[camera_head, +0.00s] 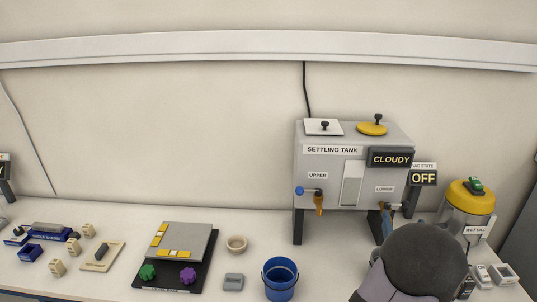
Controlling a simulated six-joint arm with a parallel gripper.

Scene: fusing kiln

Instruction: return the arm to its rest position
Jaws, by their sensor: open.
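A dark, rounded part of my own arm fills the lower right of the head view, in front of the right end of the bench. My gripper is not in view, so its jaws and anything near them cannot be seen. The arm hides part of the bench and the area below the settling tank's (330,170) lower right side. The tank stands on dark legs and has a "CLOUDY" display (391,158).
A plate on a black base (183,247) lies further left. A yellow-lidded canister (468,200) stands close at right. Bench between ring and tank is clear.

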